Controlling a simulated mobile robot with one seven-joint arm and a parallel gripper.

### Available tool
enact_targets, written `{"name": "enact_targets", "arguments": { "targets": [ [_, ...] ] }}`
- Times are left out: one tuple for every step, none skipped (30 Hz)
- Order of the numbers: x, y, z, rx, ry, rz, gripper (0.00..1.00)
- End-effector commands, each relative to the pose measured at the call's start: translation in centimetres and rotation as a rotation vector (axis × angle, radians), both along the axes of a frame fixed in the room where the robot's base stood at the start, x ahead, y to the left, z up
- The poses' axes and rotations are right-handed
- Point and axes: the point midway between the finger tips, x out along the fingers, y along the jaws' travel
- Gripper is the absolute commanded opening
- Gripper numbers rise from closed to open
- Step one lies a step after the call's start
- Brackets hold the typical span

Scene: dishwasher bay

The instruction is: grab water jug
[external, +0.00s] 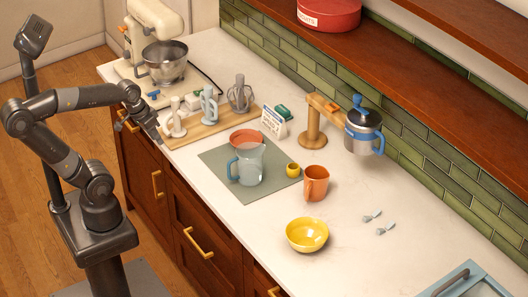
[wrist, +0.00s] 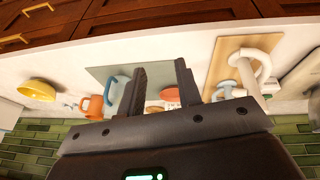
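The water jug (external: 249,165) is a translucent grey-blue pitcher with a blue handle. It stands upright on a grey-green mat (external: 216,160) on the white counter, its handle to the left in the external view. In the wrist view the jug (wrist: 115,92) shows left of my fingers, partly hidden by one. My gripper (external: 158,134) is over the counter's front edge by the wooden board, to the left of the jug and apart from it. In the wrist view the two fingers of my gripper (wrist: 161,78) are spread with nothing between them.
Around the jug are a terracotta bowl (external: 245,137), a small yellow cup (external: 293,169) and an orange mug (external: 316,184). A wooden board (external: 190,131) with utensil attachments lies nearer my gripper. A yellow bowl (external: 307,234) sits at the front. The mat's front-left part is clear.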

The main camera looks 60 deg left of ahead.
Motion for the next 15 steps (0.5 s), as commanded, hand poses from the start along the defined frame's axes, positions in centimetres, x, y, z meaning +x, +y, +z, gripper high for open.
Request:
{"name": "enact_targets", "arguments": {
  "targets": [
    [0.2,-0.6,-1.1,-0.054,0.070,0.036,0.32],
    [0.3,-1.0,-1.6,-0.089,0.110,0.059,0.32],
    [0.4,-1.6,-2.3,-0.138,0.164,0.088,0.32],
    [0.5,-2.0,-2.8,-0.174,0.205,0.112,0.32],
    [0.6,-2.5,-3.2,-0.211,0.245,0.135,0.32],
    [0.7,-3.1,-3.8,-0.260,0.296,0.167,0.32],
    [0.8,-3.6,-4.2,-0.297,0.336,0.190,0.32],
    [1.0,-4.0,-4.5,-0.333,0.374,0.215,0.32],
    [1.2,-4.6,-4.9,-0.383,0.426,0.248,0.32],
    [1.4,-5.0,-5.2,-0.421,0.463,0.272,0.32],
    [1.6,-5.5,-5.4,-0.458,0.501,0.298,0.32],
    [1.9,-6.0,-5.8,-0.508,0.550,0.331,0.32],
    [2.1,-6.4,-6.0,-0.545,0.587,0.356,0.32],
    [2.4,-6.8,-6.2,-0.583,0.624,0.381,0.32],
    [2.8,-7.3,-6.4,-0.635,0.672,0.415,0.32]
  ]
}}
